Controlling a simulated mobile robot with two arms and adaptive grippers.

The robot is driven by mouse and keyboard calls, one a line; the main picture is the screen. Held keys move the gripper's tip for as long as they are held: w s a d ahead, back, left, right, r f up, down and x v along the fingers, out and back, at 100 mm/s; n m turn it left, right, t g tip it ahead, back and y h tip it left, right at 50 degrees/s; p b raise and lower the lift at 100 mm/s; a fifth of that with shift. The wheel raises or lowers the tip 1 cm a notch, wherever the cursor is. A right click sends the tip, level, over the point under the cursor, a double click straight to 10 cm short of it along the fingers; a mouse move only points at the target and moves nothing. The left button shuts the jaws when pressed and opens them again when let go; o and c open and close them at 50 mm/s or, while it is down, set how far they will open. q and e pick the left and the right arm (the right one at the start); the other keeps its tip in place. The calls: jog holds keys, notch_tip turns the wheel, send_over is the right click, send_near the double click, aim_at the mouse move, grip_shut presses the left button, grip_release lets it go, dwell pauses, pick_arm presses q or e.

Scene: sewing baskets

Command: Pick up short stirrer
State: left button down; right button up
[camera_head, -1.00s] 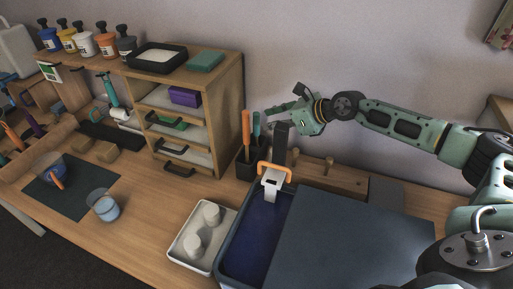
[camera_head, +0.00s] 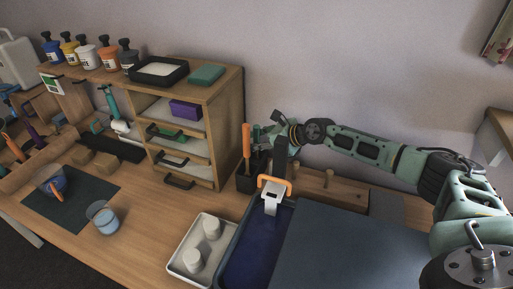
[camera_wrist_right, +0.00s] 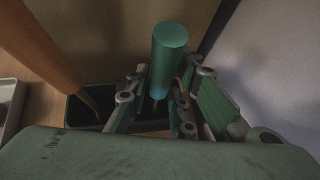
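The short stirrer has a teal handle (camera_wrist_right: 168,65) and stands upright in a small black holder (camera_head: 247,184). In the head view my gripper mostly hides it. A taller stirrer with an orange handle (camera_head: 246,140) stands beside it; its handle also fills the upper left of the right wrist view (camera_wrist_right: 40,45). My right gripper (camera_head: 264,134) is at the holder's top. In the right wrist view its fingers (camera_wrist_right: 160,98) are spread, one on each side of the teal stirrer. Whether they touch it is unclear. My left gripper is not in view.
A wooden drawer cabinet (camera_head: 231,110) stands close left of the holder. A dark upright block (camera_head: 280,160) and a blue tray (camera_head: 232,262) with an orange-handled tool (camera_head: 271,195) are in front. A white tray (camera_head: 190,272) holds two white pieces.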

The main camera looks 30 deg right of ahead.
jog(key=shift+c, duration=0.2)
grip_shut()
